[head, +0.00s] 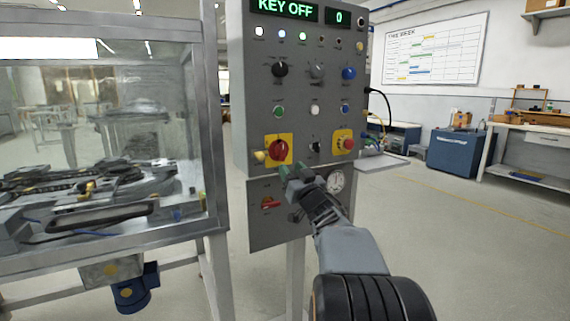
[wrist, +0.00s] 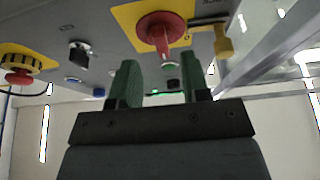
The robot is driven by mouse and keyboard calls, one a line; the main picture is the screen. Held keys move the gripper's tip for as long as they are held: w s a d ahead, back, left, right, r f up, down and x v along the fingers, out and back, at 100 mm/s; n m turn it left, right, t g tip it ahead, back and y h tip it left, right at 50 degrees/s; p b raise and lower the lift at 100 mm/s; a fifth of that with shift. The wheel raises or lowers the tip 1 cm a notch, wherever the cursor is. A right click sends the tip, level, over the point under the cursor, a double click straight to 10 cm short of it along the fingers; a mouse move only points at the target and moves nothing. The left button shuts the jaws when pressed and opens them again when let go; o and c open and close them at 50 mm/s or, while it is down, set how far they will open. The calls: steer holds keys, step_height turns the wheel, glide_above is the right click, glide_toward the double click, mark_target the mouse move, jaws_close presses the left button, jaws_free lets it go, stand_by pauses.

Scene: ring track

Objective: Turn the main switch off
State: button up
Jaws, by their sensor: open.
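The main switch (head: 279,150) is a red rotary knob on a yellow plate at the lower left of the grey control panel (head: 243,90). In the wrist view the red knob (wrist: 160,28) is at the top middle, its grip bar pointing down toward the gap between my fingers. My gripper (head: 290,172) is open, its green fingers just below the knob in the head view. In the wrist view my gripper (wrist: 158,82) has nothing between its fingers. I see no contact with the knob. A yellow tag or padlock (head: 260,156) sits beside the plate.
A red emergency stop (head: 345,143) on yellow is to the right, with a small black key switch (head: 315,147) between. Below are a red lever (head: 268,204) and a gauge (head: 335,181). The display (head: 284,8) reads KEY OFF. A glazed machine frame (head: 212,130) stands close left.

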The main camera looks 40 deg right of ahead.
mark_target(283, 158)
steer(key=shift+x, duration=2.55)
steer(key=shift+c, duration=0.3)
jaws_close()
